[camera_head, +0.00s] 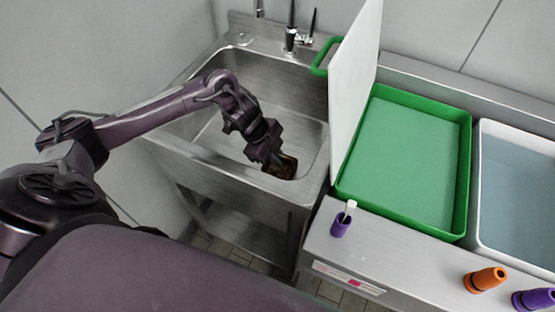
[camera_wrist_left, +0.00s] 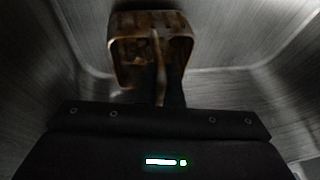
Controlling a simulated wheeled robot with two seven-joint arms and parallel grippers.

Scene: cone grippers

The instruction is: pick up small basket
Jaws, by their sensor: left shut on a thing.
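The small basket (camera_head: 281,166) is a brown, worn-looking box shape inside the metal sink, by the sink's front right corner. My left gripper (camera_head: 272,158) reaches down into the sink and is shut on it. In the left wrist view the basket (camera_wrist_left: 150,45) is seen close up beyond the gripper body, with my left gripper (camera_wrist_left: 165,85) at its near side. The fingertips are dark and partly hidden. I cannot tell whether the basket touches the sink floor. My right gripper is in neither view.
The metal sink (camera_head: 210,130) has raised walls around the gripper and a faucet (camera_head: 291,35) behind. A white board (camera_head: 352,75) stands upright right of the sink, beside a green tray (camera_head: 410,160) and a white-rimmed bin (camera_head: 483,185).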

